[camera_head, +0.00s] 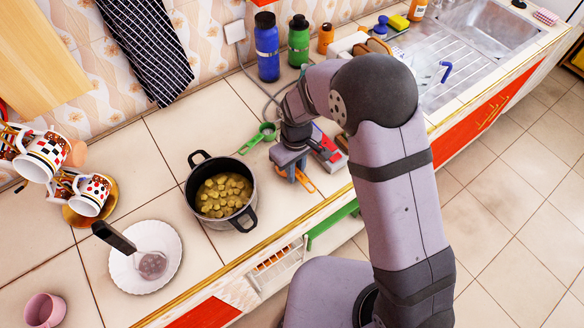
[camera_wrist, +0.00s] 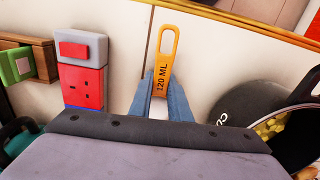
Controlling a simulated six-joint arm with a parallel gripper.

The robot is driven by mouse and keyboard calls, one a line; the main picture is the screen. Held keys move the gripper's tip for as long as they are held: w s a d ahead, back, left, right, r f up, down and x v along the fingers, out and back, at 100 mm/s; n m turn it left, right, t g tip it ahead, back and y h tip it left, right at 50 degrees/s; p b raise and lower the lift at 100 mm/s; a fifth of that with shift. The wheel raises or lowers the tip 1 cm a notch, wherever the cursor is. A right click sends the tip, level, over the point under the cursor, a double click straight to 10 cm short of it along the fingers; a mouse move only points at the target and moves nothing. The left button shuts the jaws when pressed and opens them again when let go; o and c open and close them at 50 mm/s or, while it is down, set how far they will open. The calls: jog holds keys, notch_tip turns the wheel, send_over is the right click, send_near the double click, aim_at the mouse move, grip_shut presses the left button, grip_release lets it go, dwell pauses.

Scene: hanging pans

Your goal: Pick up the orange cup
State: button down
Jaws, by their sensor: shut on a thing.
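The orange measuring cup's handle (camera_head: 305,182), with a slot in it, shows at the counter's front part in the head view. In the wrist view the orange handle (camera_wrist: 166,48) is marked "120 ML" and points away from me. My gripper (camera_head: 294,172) is shut on the orange cup; its blue-grey fingers (camera_wrist: 161,92) lie on both sides of the handle. The cup's bowl is hidden by the gripper body. I cannot tell whether the cup touches the counter.
A black pot (camera_head: 248,208) of yellow chunks stands left of my gripper. A green measuring cup (camera_head: 259,138) lies behind it. A red and grey block (camera_wrist: 82,80) is close beside the handle.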

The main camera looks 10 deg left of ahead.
jog(key=shift+r, duration=0.25)
jog(key=shift+r+b, duration=1.35)
jog(key=shift+r, duration=3.25)
jog(key=shift+r, duration=0.15)
jog(key=shift+a+r, duration=0.1)
